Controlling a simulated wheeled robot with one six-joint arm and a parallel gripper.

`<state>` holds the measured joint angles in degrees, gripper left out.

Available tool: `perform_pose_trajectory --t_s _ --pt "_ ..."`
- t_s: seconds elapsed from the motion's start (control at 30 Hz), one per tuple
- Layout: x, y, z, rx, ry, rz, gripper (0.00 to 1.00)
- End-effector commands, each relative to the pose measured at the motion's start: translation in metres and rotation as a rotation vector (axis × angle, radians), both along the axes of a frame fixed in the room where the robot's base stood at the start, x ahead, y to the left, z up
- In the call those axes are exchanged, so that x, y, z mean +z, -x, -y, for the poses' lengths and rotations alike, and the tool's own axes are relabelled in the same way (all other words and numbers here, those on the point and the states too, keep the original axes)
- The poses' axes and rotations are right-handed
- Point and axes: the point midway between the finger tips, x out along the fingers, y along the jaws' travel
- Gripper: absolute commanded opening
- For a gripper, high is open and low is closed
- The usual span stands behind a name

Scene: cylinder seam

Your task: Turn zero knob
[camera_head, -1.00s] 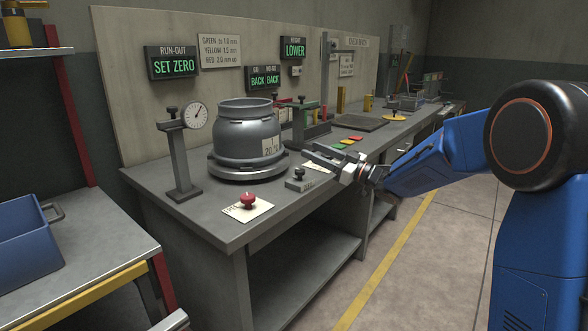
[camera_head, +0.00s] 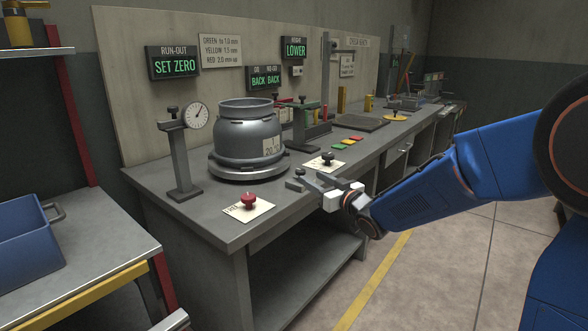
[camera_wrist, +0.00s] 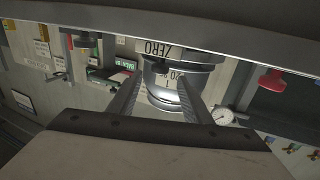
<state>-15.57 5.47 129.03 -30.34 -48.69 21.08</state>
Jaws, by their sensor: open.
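The zero knob (camera_head: 327,157) is a small black knob on a white card on the bench, just beyond my gripper (camera_head: 312,182). Nothing is held, and a gap shows between fingers and knob. The fingertips are partly unclear in the head view.
A grey pot (camera_head: 248,137) stands on a round base behind. A red knob (camera_head: 248,199) sits on a card at the front left. A dial gauge (camera_head: 197,114) is on a post. The run-out display (camera_head: 173,65) reads SET ZERO. The floor in front is clear.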

Motion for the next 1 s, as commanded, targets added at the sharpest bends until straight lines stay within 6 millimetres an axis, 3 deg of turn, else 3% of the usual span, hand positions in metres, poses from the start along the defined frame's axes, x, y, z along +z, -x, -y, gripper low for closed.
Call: perform_pose_trajectory --t_s 0.6,1.0 --pt "0.000 -0.081 -0.063 0.001 0.000 0.000 0.45" --pt "0.000 -0.093 -0.072 0.000 -0.001 0.000 0.45"
